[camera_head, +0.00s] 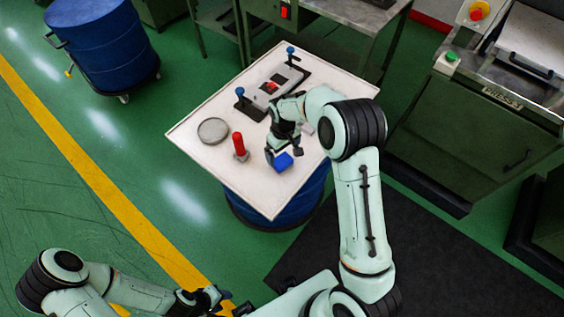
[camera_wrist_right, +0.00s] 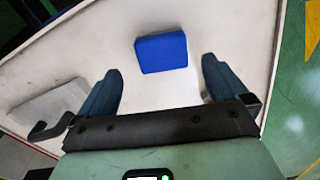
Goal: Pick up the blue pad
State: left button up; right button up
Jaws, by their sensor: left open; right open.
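The blue pad (camera_head: 283,162) lies on the white tabletop (camera_head: 215,165) near its front right part. In the right wrist view the blue pad (camera_wrist_right: 162,53) sits just ahead of and between my right gripper's fingers. My right gripper (camera_head: 274,155) is open and empty, close to the pad; the wrist view shows its two fingers (camera_wrist_right: 160,85) spread apart. I cannot tell whether a finger touches the pad. My left gripper (camera_head: 222,297) is low at the bottom of the head view, away from the table, and open.
A red-handled tool (camera_head: 240,147) stands left of the pad, with a round grey dish (camera_head: 213,130) beyond it. A dark mould plate (camera_head: 262,97) with blue-knobbed posts lies at the back. A press (camera_head: 480,110) stands right.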

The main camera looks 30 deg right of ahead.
aim_at(282, 160)
jog(key=shift+w+f, duration=0.1)
jog(key=shift+f, duration=0.55)
notch_tip(282, 160, down, 5)
jog(key=shift+a+f, duration=0.1)
jog(key=shift+c, duration=0.3)
jog(key=c, duration=0.9)
